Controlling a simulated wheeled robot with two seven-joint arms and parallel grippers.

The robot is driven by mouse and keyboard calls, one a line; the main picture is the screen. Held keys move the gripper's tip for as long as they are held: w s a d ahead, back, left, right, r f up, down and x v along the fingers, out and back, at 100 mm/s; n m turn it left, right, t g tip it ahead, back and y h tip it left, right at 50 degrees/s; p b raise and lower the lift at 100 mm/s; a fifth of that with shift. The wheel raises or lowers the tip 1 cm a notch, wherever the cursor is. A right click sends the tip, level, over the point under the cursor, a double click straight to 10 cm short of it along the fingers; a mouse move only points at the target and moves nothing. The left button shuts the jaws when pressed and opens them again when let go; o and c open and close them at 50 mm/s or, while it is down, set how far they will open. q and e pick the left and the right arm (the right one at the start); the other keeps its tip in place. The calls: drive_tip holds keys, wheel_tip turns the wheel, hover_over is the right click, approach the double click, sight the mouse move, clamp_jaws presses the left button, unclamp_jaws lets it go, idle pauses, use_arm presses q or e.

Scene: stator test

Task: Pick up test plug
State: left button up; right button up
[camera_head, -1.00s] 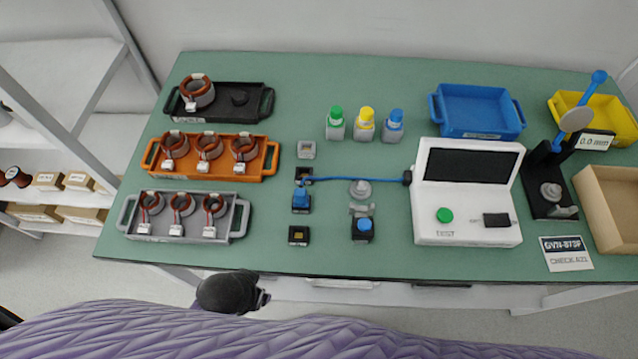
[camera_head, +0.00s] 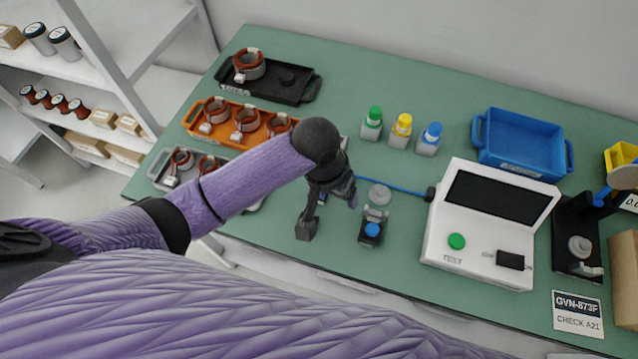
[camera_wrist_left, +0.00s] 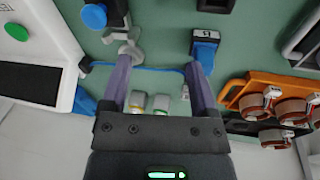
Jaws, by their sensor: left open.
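The test plug is a blue block with a blue cable (camera_head: 405,190) running to the white tester (camera_head: 485,225). In the head view my left gripper mostly hides the plug, with only a small bit of blue showing. In the left wrist view the test plug (camera_wrist_left: 206,42) is beyond the tip of the right-hand finger, and the cable (camera_wrist_left: 150,69) crosses between the fingers. My left gripper (camera_head: 328,212) is open, pointing down over the plug area, with nothing between its fingers; it also shows in the left wrist view (camera_wrist_left: 160,65). My right gripper is not in view.
A clamp with a blue knob (camera_head: 372,229) stands just right of the gripper. Three capped bottles (camera_head: 401,131) stand behind. An orange tray (camera_head: 190,118) and a black tray (camera_head: 290,97) lie at left, a blue bin (camera_head: 520,145) at back right.

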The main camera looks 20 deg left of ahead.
use_arm(q)
drive_tip(key=w+a+r+n+y, duration=0.1)
drive_tip(key=w+a+r, duration=0.1)
drive_tip(key=w+a+r+y, duration=0.1)
drive_tip(key=w+a+r, duration=0.1)
drive_tip(key=shift+n+g, duration=0.4)
drive_tip(key=f+b, duration=0.2)
drive_tip(key=f, duration=0.3)
drive_tip(key=f+b, duration=0.2)
drive_tip(key=f, duration=0.2)
drive_tip(key=shift+a+f, duration=0.2)
drive_tip(key=shift+f, duration=0.2)
drive_tip(key=shift+r, duration=0.1)
clamp_jaws()
